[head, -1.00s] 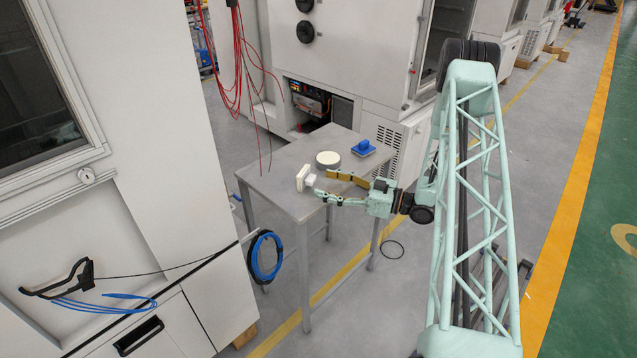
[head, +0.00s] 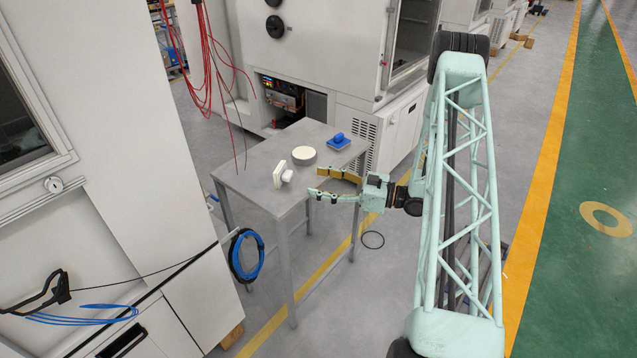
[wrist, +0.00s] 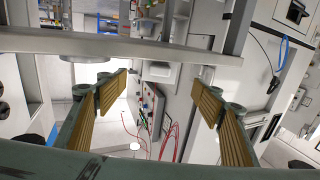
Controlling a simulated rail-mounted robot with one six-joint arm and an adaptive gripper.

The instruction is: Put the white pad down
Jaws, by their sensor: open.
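The white pad (head: 279,174) stands on its edge near the front left part of the grey metal table (head: 246,178). Its small pale handle (head: 287,176) faces my gripper. My gripper (head: 314,181) is open and empty, its two fingers pointing left toward the pad with a visible gap between fingertips and handle. In the wrist view my gripper (wrist: 163,84) shows its ribbed yellow finger pads wide apart, with nothing clasped. That view appears upside down, and I cannot surely pick out the pad there.
A round cream-topped disc (head: 304,156) and a blue block with a handle (head: 339,141) sit farther back on the table. Red cables (head: 205,70) hang behind it. A blue cable coil (head: 245,256) hangs at the left cabinet. The table's front left top is bare.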

